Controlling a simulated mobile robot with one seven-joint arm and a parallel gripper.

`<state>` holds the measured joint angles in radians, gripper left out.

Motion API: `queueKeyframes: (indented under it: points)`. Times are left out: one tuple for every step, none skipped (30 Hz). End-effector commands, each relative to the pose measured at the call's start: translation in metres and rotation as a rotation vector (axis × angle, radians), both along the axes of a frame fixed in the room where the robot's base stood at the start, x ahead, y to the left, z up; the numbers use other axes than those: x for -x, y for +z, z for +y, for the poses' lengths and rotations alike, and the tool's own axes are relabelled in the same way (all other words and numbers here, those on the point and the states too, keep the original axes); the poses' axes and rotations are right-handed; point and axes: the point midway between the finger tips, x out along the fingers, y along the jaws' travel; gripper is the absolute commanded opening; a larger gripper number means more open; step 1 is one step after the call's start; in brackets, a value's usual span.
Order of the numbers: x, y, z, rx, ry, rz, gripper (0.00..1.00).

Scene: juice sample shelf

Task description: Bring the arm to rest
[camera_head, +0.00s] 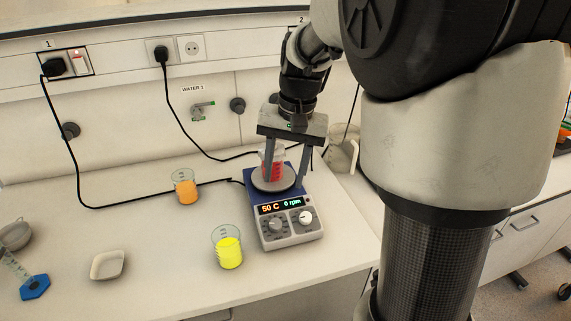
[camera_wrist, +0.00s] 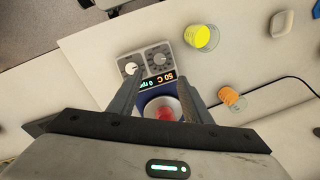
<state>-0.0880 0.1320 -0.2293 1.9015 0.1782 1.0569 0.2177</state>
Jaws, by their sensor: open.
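My gripper (camera_head: 287,171) is open, pointing down over the hotplate stirrer, with one finger on each side of a beaker of red liquid (camera_head: 272,160). In the wrist view the red beaker (camera_wrist: 165,113) shows between the two spread fingers (camera_wrist: 158,92). Whether a finger touches the glass I cannot tell. The beaker stands on the round plate of the blue and grey stirrer (camera_head: 282,228), whose display reads 50 C and what looks like 0 rpm. My arm comes down from the upper right and hides part of the bench.
A beaker of yellow liquid (camera_head: 229,252) stands left of the stirrer's front. A beaker of orange liquid (camera_head: 186,190) stands farther back. A white dish (camera_head: 107,265) and a blue-based cylinder (camera_head: 35,287) are at the left. Black cables cross the bench. A clear jug (camera_head: 343,152) stands behind right.

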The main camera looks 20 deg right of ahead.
Motion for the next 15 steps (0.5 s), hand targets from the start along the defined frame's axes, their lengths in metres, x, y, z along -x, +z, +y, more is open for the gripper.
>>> queueKeyframes:
  points:
    - [0.000,0.007,-0.001,0.000,0.000,-0.002,0.45]
    - [0.000,0.009,-0.001,0.000,0.000,-0.002,0.45]
    - [0.001,0.012,-0.001,0.000,0.000,-0.001,0.45]
    - [0.001,0.014,-0.002,0.000,0.000,-0.001,0.45]
    - [0.001,0.015,-0.002,0.000,0.000,-0.001,0.45]
    - [0.001,0.016,-0.002,0.000,0.000,-0.001,0.45]
    - [0.001,0.017,-0.002,0.000,0.000,0.000,0.45]
    - [0.001,0.017,-0.002,0.000,0.000,0.000,0.45]
    - [0.001,0.017,-0.002,0.000,0.000,0.000,0.45]
    - [0.002,0.017,-0.002,0.000,0.000,0.000,0.45]
    - [0.002,0.017,-0.002,0.000,0.000,0.000,0.45]
    - [0.001,0.017,-0.002,0.000,0.000,0.000,0.45]
    - [0.001,0.017,-0.002,0.000,0.000,0.000,0.45]
    - [0.001,0.017,-0.002,0.000,0.000,0.000,0.45]
    - [0.001,0.017,-0.002,0.000,0.001,0.000,0.45]
